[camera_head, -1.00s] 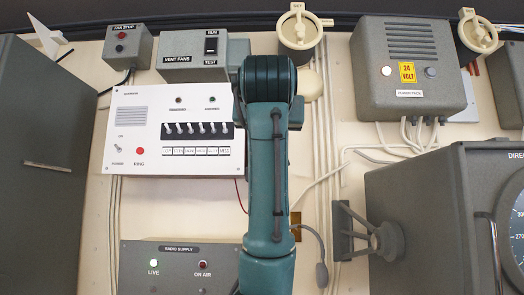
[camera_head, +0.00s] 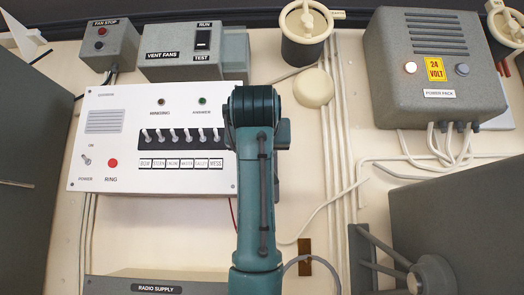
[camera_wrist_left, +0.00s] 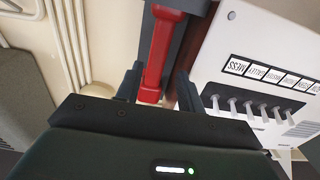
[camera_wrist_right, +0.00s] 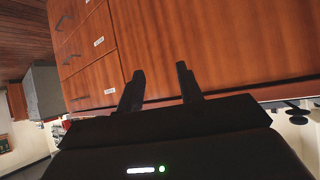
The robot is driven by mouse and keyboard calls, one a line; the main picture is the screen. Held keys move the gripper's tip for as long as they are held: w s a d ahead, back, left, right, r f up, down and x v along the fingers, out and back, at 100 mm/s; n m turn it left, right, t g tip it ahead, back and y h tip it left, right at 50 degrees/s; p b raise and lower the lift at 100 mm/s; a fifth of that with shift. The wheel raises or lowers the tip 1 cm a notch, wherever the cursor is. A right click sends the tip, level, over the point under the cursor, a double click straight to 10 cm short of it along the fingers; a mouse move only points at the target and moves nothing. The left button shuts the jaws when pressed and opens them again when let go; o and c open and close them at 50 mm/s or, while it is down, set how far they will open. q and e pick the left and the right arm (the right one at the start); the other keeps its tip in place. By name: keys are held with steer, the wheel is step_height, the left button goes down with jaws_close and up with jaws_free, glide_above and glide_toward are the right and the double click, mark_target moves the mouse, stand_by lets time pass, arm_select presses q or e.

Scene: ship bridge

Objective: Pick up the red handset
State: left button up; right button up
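The red handset (camera_wrist_left: 160,45) shows in the left wrist view, hanging upright in picture beside the white intercom panel (camera_wrist_left: 270,60). My left gripper (camera_wrist_left: 157,80) is open, with one finger on each side of the handset's lower part in that view; contact cannot be told. In the head view my left arm covers the handset and the gripper, just right of the intercom panel (camera_head: 105,150). My right gripper (camera_wrist_right: 160,72) is open and empty, in front of wooden drawers.
A vent fans box (camera_head: 178,65) and a power pack (camera_head: 400,105) are on the wall above. Cables run down the wall right of my arm. A radio supply box (camera_head: 210,286) is below. Wooden drawers (camera_wrist_right: 210,40) face my right gripper.

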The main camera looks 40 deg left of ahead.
arm_select(q)
steer(key=p+x, duration=0.3)
steer(key=x, duration=0.5)
steer(key=shift+w, duration=0.2)
arm_select(e)
steer(key=shift+s+d+r+g+h, duration=0.1)
steer(key=shift+d+r+g+h, duration=0.2)
steer(key=shift+d+r, duration=0.1)
arm_select(q)
steer(key=c, duration=0.7)
steer(key=shift+s+r, duration=0.1)
steer(key=shift+r, duration=0.05)
arm_select(e)
steer(key=shift+f, duration=0.1)
